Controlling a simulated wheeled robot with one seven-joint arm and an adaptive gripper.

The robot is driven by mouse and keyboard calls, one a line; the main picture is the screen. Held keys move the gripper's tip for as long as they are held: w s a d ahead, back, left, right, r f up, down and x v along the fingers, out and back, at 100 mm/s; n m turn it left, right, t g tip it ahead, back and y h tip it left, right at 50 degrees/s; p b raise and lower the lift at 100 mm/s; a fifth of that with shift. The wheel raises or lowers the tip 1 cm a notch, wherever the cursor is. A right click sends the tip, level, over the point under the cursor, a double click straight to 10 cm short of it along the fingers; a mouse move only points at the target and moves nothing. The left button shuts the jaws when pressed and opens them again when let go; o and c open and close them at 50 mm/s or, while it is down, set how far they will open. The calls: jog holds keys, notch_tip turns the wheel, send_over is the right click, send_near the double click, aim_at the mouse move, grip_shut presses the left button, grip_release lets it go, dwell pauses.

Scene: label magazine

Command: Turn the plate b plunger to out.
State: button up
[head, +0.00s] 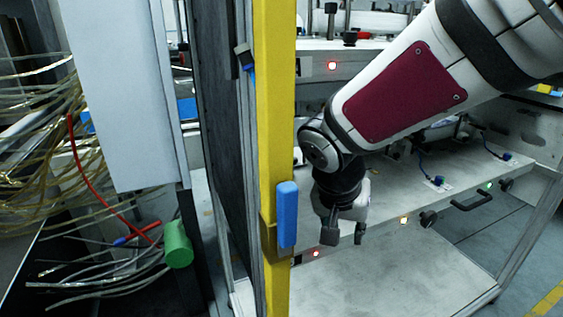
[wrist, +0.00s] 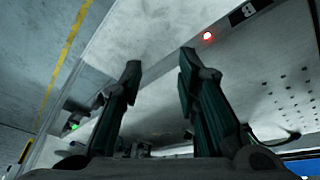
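A dark label with a "B" (wrist: 247,12) is at the top of the wrist view, beside a lit red lamp (wrist: 207,36) on the pale panel edge. In the head view a red lamp (head: 316,253) shows low on the front edge of the bench, left of my gripper. I cannot make out the plate b plunger for certain in either view. My gripper (head: 345,233) hangs fingers down in front of the bench edge. In the wrist view its two fingers (wrist: 159,72) are apart, with nothing held between them.
A yellow post (head: 275,120) with a blue block (head: 287,214) stands just left of my gripper. Along the bench edge to the right are an amber lamp (head: 403,219), a black knob (head: 428,218), a black handle (head: 472,202) and a green lamp (head: 489,188). Loose cables (head: 50,130) fill the far left.

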jog(key=w+a+f, duration=0.4)
jog(key=w, duration=0.1)
jog(key=shift+m+y, duration=0.3)
jog(key=shift+m, duration=0.2)
jog(key=w+d, duration=0.2)
jog(key=w, duration=0.1)
jog(key=w+d, duration=0.2)
jog(key=w, duration=0.1)
jog(key=w+d, duration=0.2)
jog(key=w, duration=0.1)
jog(key=shift+w+d+r+p, duration=0.2)
jog(key=shift+w+p, duration=0.1)
jog(key=shift+w+d+f+t, duration=0.15)
jog(key=shift+f+t, duration=0.15)
jog(key=shift+f, duration=0.25)
